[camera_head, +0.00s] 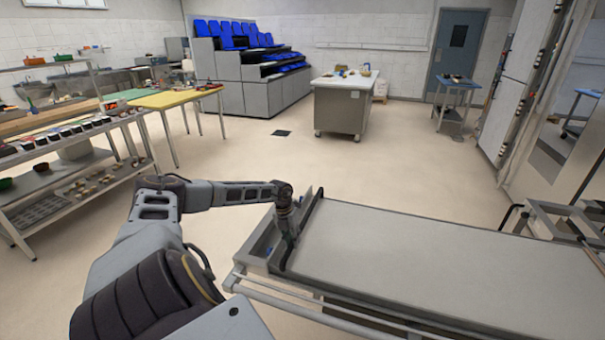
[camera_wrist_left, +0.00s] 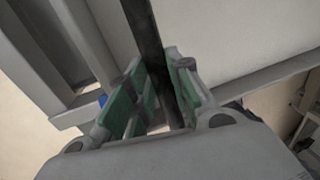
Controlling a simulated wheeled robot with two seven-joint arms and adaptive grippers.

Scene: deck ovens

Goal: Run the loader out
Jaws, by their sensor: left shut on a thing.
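The loader (camera_head: 430,260) is a long, flat, pale grey bed on a metal frame, at the lower right of the head view. A dark bar (camera_head: 304,232) runs across its left end. My left gripper (camera_head: 287,240) reaches over that end and is shut on the dark bar. In the left wrist view the green-padded fingers (camera_wrist_left: 155,98) stand on either side of the dark bar (camera_wrist_left: 147,45), with the pale bed beside it. My right gripper is not in view.
A metal side rail (camera_head: 330,312) runs along the loader's near side. A tall oven front (camera_head: 515,80) stands at the right. A shelf table (camera_head: 75,140) with goods stands at the left. Open floor (camera_head: 370,165) lies beyond the loader.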

